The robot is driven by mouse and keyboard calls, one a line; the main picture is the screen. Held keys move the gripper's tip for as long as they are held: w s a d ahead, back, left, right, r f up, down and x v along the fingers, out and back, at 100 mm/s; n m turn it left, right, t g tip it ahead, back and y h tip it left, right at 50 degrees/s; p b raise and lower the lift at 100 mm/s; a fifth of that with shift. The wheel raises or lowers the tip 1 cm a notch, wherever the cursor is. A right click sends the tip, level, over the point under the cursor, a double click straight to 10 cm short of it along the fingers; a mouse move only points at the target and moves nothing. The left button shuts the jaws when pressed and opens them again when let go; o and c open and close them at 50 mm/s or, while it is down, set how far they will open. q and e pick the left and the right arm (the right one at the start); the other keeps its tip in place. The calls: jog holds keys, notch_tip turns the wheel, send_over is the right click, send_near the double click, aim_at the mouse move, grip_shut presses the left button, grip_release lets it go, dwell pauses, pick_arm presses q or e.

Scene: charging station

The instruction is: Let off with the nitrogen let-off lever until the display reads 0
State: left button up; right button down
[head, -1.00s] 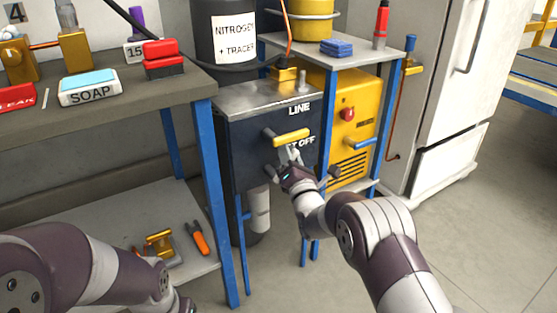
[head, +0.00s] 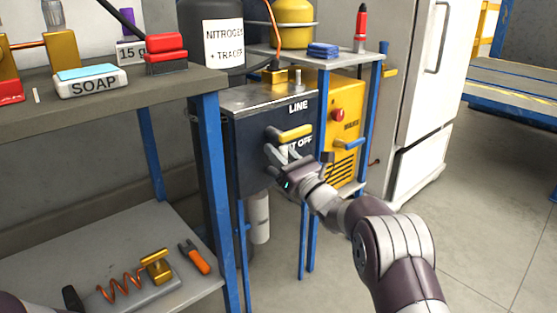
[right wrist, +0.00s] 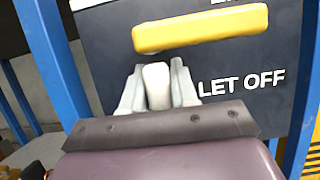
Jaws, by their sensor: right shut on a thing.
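The dark panel (head: 262,165) under the nitrogen bottle has a LINE lever with a yellow handle (head: 296,132) lying about level, which also shows in the right wrist view (right wrist: 200,28). Below it, beside the LET OFF lettering, is the pale let-off lever (right wrist: 157,88). My right gripper (head: 284,154) is at the panel, shut on this lever, with one finger on each side of it in the right wrist view. In the head view the gripper mostly hides the lever. I see no readable pressure display. My left gripper is out of view.
The black nitrogen and tracer bottle (head: 214,20) stands behind the panel. A yellow machine (head: 346,108) with a blue handle is close on the right. The workbench (head: 190,88) and its blue leg are on the left. Open floor (head: 470,210) lies to the right.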

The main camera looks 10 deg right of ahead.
jog(key=shift+a+f+n, duration=0.1)
jog(key=shift+n, duration=0.2)
jog(key=c, duration=1)
grip_release()
jog(key=shift+o, duration=0.2)
jog(key=p+v, duration=0.5)
jog(key=v, duration=0.7)
jog(key=shift+s+d, duration=0.2)
jog(key=shift+s, duration=0.1)
